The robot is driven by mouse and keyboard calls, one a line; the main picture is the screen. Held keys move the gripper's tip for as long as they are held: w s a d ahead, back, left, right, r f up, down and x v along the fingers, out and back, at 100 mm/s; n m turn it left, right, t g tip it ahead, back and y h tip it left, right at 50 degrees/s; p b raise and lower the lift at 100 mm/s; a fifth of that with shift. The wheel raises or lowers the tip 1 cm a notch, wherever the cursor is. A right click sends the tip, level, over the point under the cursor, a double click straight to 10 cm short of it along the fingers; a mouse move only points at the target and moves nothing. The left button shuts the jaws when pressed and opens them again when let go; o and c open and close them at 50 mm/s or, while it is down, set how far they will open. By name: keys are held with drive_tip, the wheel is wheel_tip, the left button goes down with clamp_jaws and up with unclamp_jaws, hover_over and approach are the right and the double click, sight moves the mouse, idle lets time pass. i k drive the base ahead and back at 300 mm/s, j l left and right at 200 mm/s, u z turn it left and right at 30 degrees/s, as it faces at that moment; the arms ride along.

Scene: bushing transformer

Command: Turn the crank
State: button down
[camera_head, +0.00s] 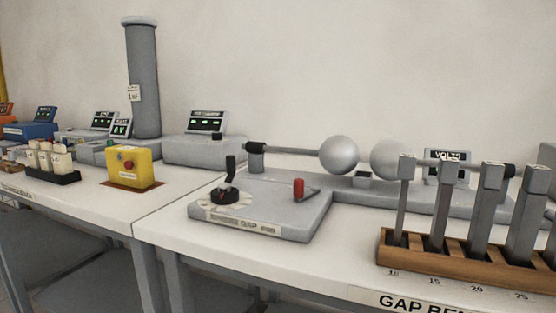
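A grey sphere-gap base (298,226) sits near the front of the right bench. On its left is a round pale dial with a black hub and a black upright handle, which looks like the crank (231,172). On its right a red upright grip (298,188) stands on a small dark arm; I cannot tell its exact function. Behind the base, two metal spheres, a near-left one (339,155) and a right one (388,159), face each other on horizontal rods with a small space between. My gripper is not in view.
A wooden rack (450,272) of grey gauge blocks stands at the front right, partly before the right sphere. A yellow box (130,167) with a red button is on the left bench (75,208). A tall grey column (142,80) and display units stand behind.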

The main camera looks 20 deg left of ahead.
sight(226, 186)
drive_tip(key=j+z, duration=0.25)
drive_tip(key=j, duration=0.25)
drive_tip(key=j+z, duration=0.25)
drive_tip(key=j, duration=0.2)
drive_tip(key=k+j+z, duration=0.1)
drive_tip(key=j+z, duration=0.2)
drive_tip(key=j, duration=0.15)
drive_tip(key=k+j+z, duration=0.25)
drive_tip(key=j, duration=0.2)
drive_tip(key=k+j, duration=0.1)
drive_tip(key=j, duration=0.3)
drive_tip(key=k+j, duration=0.15)
drive_tip(key=j, duration=0.3)
drive_tip(key=k+j, duration=0.1)
drive_tip(key=j, duration=0.3)
drive_tip(key=k+j+z, duration=0.1)
drive_tip(key=j, duration=0.3)
drive_tip(key=k+j, duration=0.15)
drive_tip(key=j, duration=0.3)
